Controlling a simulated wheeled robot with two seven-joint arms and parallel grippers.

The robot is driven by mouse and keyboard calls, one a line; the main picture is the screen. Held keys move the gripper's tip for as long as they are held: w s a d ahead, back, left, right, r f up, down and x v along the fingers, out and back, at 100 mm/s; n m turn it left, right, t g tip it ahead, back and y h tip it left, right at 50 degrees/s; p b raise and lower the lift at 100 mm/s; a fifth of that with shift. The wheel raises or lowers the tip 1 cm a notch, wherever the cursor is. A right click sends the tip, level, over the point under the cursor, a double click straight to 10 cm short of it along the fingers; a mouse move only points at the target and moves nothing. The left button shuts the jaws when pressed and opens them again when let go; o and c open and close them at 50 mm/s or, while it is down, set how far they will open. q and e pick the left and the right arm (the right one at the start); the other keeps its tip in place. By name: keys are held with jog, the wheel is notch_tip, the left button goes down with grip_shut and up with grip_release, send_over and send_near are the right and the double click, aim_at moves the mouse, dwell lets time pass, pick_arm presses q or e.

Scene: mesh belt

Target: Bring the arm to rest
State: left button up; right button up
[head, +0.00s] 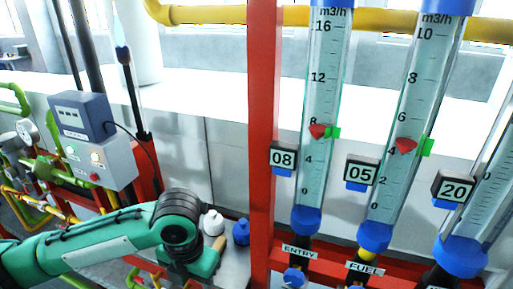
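My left arm (100,243) is green with a dark wrist joint (180,222) and comes in from the left edge. It reaches across the lower left, to the left of the red post. The green part past the wrist (200,264) points down and away, and I cannot make out its fingertips. Whether it holds anything is hidden. My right arm and gripper do not show.
A red post (262,130) stands right of my arm. Beyond it are flow tubes (325,110) with blue ends, tags 08, 05 and 20, and ENTRY and FUEL valves. A grey control box (95,152), white bottle (213,223) and blue bottle (241,232) are near the arm.

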pick_arm(q)
jog(key=s+d+f+n+t+h, duration=0.1)
jog(key=s+d+f+n+h, duration=0.15)
jog(key=f+n, duration=0.45)
jog(key=s+d+f+n+t+h, duration=0.2)
jog(key=d+n+h, duration=0.15)
jog(key=n, duration=0.85)
jog(key=s+a+f+n+y, duration=0.3)
jog(key=s+a+f+n, duration=0.3)
jog(key=a+n, duration=0.3)
jog(key=s+a+f+n+y, duration=0.3)
jog(key=s+a+f+n, duration=0.3)
jog(key=n, duration=0.4)
notch_tip(320, 180, down, 30)
jog(key=a, duration=0.1)
jog(key=s+a+f+g, duration=0.1)
jog(key=s+f, duration=0.8)
jog(key=s+a+f+g, duration=0.1)
jog(key=s+a+f, duration=0.1)
jog(key=s+f, duration=0.8)
jog(key=shift+a+f, duration=0.25)
jog(key=shift+a, duration=0.05)
